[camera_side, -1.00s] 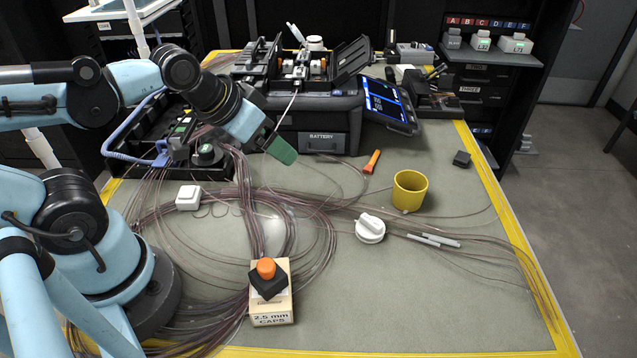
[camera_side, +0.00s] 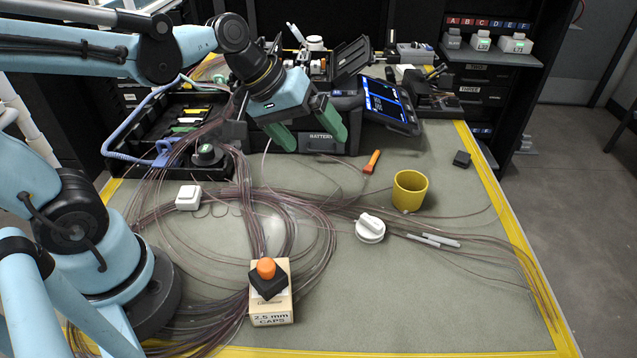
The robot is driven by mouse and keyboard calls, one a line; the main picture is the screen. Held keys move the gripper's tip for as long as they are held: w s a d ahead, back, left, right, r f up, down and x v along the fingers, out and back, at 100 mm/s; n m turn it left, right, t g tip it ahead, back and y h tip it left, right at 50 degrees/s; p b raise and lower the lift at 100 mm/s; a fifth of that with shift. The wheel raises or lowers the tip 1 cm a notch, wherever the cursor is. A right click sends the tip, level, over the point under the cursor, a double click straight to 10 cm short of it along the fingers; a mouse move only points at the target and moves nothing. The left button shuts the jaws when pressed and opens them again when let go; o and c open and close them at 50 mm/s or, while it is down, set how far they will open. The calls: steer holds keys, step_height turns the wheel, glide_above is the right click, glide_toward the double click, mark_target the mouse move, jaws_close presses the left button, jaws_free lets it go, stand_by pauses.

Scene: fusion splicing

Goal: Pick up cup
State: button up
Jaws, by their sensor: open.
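The yellow cup (camera_side: 409,192) stands upright on the grey table mat, right of centre. Its open top shows and nothing touches it. My gripper (camera_side: 313,142) is open and empty, with two green fingers pointing down. It is in the air in front of the black splicing machine, to the left of the cup and farther back in the picture. No part of the cup is hidden by it.
An orange-handled tool (camera_side: 372,161) lies left of and behind the cup. A white knob (camera_side: 370,228) sits in front of it. Fibre coils (camera_side: 290,235) spread across the mat. A box of caps (camera_side: 271,292) stands at the front. The splicer's screen (camera_side: 385,101) juts out behind.

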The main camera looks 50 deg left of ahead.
steer(key=w+d+f+n+g+h, duration=0.1)
steer(key=w+d+n+g+h, duration=0.1)
steer(key=w+d+n+h, duration=0.4)
steer(key=n+g+h, duration=0.1)
steer(key=n+h, duration=0.3)
steer(key=n, duration=0.4)
glide_above(398, 181)
steer(key=f, duration=0.5)
steer(key=shift+s+f, duration=0.2)
steer(key=shift+s, duration=0.05)
steer(key=shift+d+f, duration=0.1)
steer(key=shift+f, duration=2.45)
step_height(398, 181, down, 2)
steer(key=shift+f, duration=0.15)
steer(key=shift+x, duration=1.4)
steer(key=shift+d, duration=0.1)
